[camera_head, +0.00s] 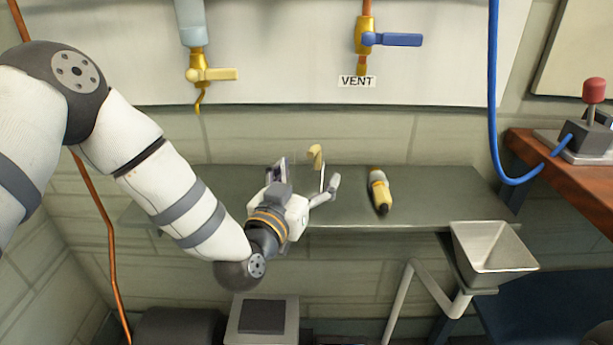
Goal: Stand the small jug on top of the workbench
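My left arm reaches in from the left, and its gripper (308,188) is at the grey-green bench top (435,190), left of its middle. One light finger shows on the right side of the gripper; the other is largely hidden, so I cannot tell whether it is open or shut. A pale yellow curved piece (316,155) and a thin clear-looking shape stand just behind the gripper. They may be the jug's handle and body, but the gripper hides much of them, and I cannot tell whether it touches them. My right gripper is not in view.
A yellow and dark tool (380,190) lies on the bench to the right. A metal hopper (492,250) is at the bench's front right. A wooden surface (560,172) with a red-knobbed control box (590,128) stands at right. Valves (366,40) hang above; a blue hose (493,100) hangs right.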

